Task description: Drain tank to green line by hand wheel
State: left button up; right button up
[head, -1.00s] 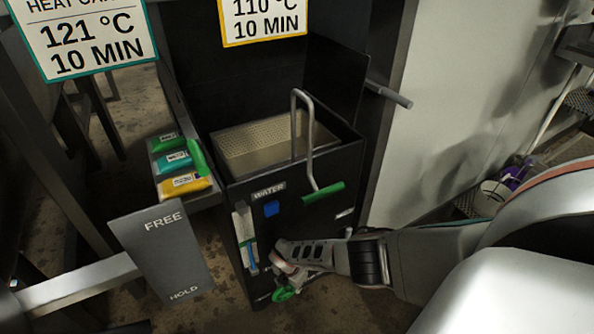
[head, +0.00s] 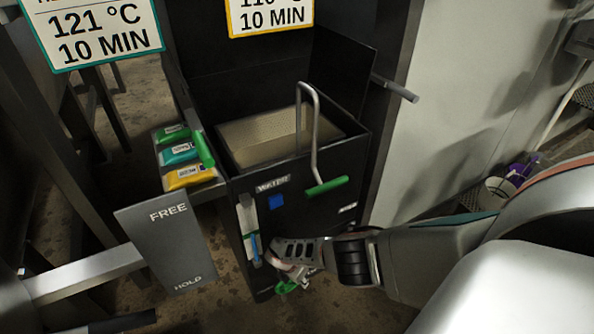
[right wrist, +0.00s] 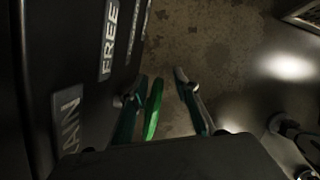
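The black tank (head: 305,224) stands at the centre of the head view, its front labelled WATER. An upright gauge (head: 248,222) with a white upper part and a blue lower part is on its front left; I cannot make out a green line on it. The green hand wheel (head: 287,287) is low on the front, partly hidden by my right gripper (head: 291,269). In the right wrist view the wheel (right wrist: 153,108) shows edge-on between the open fingers of that gripper (right wrist: 160,78), close to the left finger. The right finger stands clear of it. My left gripper is not in view.
A grey FREE/HOLD plate (head: 165,240) stands at left. Coloured packs (head: 190,176) lie on a side shelf. A pale wall (head: 465,110) is at right.

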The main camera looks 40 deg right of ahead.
jog(key=shift+w+r, duration=0.1)
jog(key=shift+w, duration=0.1)
jog(key=shift+w+r, duration=0.1)
jog(key=shift+w+a+r, duration=0.15)
jog(key=shift+w+r, duration=0.1)
jog(key=shift+r, duration=0.35)
jog(key=shift+s+a+r, duration=0.25)
jog(key=shift+s+r, duration=0.05)
jog(key=shift+r, duration=0.4)
jog(key=v, duration=0.9)
jog(key=shift+s, duration=0.15)
